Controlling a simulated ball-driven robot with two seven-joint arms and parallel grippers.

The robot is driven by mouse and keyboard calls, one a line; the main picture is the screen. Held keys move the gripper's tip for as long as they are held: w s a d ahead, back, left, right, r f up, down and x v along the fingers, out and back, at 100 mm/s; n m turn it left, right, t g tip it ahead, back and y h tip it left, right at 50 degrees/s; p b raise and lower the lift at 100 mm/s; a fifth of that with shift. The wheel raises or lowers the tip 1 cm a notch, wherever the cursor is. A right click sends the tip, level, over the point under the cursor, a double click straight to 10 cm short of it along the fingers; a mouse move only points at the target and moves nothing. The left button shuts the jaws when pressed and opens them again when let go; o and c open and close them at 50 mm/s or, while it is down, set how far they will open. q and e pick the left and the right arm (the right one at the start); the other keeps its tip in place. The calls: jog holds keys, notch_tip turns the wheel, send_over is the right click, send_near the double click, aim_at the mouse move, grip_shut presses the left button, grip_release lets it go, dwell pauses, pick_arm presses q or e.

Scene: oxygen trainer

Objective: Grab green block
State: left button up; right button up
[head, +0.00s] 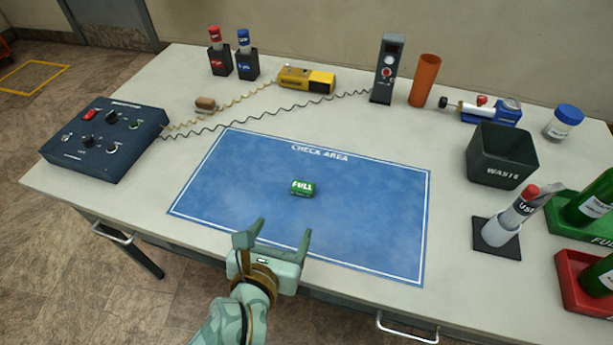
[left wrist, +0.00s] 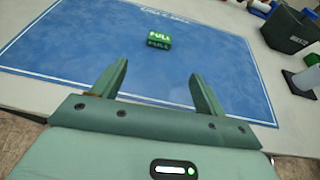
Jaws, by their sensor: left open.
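The green block (head: 302,187), marked FULL, lies on the blue check-area mat (head: 370,235), near its middle. In the left wrist view the block (left wrist: 159,41) is ahead of the fingers, at the upper middle. My left gripper (head: 278,236) is open and empty at the near edge of the mat. The block is beyond its fingertips, with a clear gap between them. The open fingers also show in the left wrist view (left wrist: 159,78). My right gripper does not show in either view.
A dark control box (head: 105,138) stands at the left of the table. A yellow device (head: 306,79) and an orange cylinder (head: 424,80) are at the back. A waste bin (head: 500,157) and a green tray (head: 570,215) are at the right. The mat around the block is clear.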

pick_arm(q)
jog(key=b, duration=0.3)
send_near(303, 186)
jog(key=x, duration=0.3)
jog(key=shift+w+f, duration=0.15)
jog(key=shift+f, duration=0.4)
jog(key=shift+w, duration=0.2)
jog(key=x, duration=0.1)
jog(key=b+x, duration=0.1)
jog(key=x, duration=0.3)
jog(key=shift+w+d+r+b, duration=0.1)
jog(key=shift+w+r+b, duration=0.15)
jog(key=shift+b, duration=0.15)
jog(key=shift+r, duration=0.1)
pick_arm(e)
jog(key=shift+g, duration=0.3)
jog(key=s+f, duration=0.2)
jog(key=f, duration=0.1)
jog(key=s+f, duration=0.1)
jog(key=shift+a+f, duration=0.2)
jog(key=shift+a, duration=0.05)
pick_arm(q)
jog(key=c, duration=0.9)
jog(key=shift+s, duration=0.1)
jog(key=shift+c, duration=0.7)
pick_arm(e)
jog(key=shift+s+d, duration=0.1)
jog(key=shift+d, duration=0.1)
